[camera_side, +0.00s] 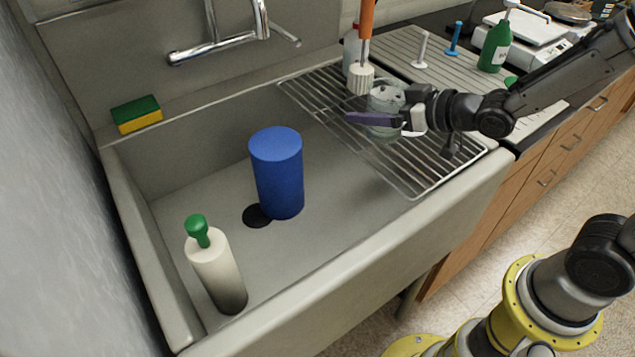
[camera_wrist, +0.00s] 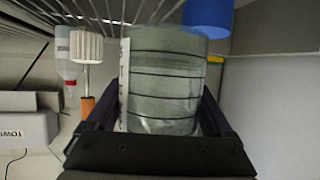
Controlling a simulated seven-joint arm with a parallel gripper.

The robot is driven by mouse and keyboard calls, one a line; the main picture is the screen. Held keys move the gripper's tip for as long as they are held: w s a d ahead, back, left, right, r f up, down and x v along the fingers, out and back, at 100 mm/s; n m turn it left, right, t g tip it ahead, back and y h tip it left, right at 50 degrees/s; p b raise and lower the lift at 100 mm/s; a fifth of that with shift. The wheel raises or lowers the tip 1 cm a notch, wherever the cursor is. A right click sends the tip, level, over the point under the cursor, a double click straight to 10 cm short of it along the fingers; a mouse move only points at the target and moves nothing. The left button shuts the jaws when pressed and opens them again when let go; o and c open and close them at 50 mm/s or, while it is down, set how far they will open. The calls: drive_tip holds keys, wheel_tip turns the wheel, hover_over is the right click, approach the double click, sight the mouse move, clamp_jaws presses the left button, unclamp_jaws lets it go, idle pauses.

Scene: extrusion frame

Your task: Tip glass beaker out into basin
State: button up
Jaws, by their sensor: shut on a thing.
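The glass beaker (camera_side: 386,97) is clear with dark graduation lines and a white label strip. My gripper (camera_side: 378,116) is shut on it, with one finger on each side, over the wire rack at the right of the basin. In the wrist view the beaker (camera_wrist: 165,80) fills the middle between my fingers (camera_wrist: 160,118). The side view shows it about upright. Its contents cannot be made out clearly. The grey basin (camera_side: 330,258) lies to the left of my gripper, with a dark drain hole in its floor.
A blue cylinder (camera_side: 277,172) stands in the basin near the drain. A white bottle with green top (camera_side: 217,265) stands at the front left. The wire rack (camera_side: 425,170) spans the right side. A brush (camera_side: 361,78) is behind the beaker. A sponge (camera_side: 137,114) lies on the rim.

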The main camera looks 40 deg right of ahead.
sight(372, 132)
drive_tip(key=shift+n+y, duration=0.6)
drive_tip(key=shift+y, duration=0.1)
drive_tip(key=a+f, duration=0.1)
drive_tip(key=s+a+f, duration=0.1)
drive_tip(key=a+f, duration=0.1)
drive_tip(key=shift+s, duration=0.25)
drive_tip(key=shift+a, duration=0.15)
drive_tip(key=shift+a+f, duration=0.15)
drive_tip(key=a+n+h, duration=0.1)
drive_tip(key=n+h, duration=0.1)
drive_tip(key=a+n+h, duration=0.1)
drive_tip(key=n+h, duration=0.2)
drive_tip(key=a+n+g+h, duration=0.1)
drive_tip(key=n+h, duration=0.1)
drive_tip(key=shift+a+f+n+h, duration=0.3)
drive_tip(key=shift+f+h, duration=0.05)
drive_tip(key=shift+h, duration=0.05)
drive_tip(key=shift+f+n+h, duration=0.25)
drive_tip(key=shift+n+h, duration=0.15)
idle(0.4)
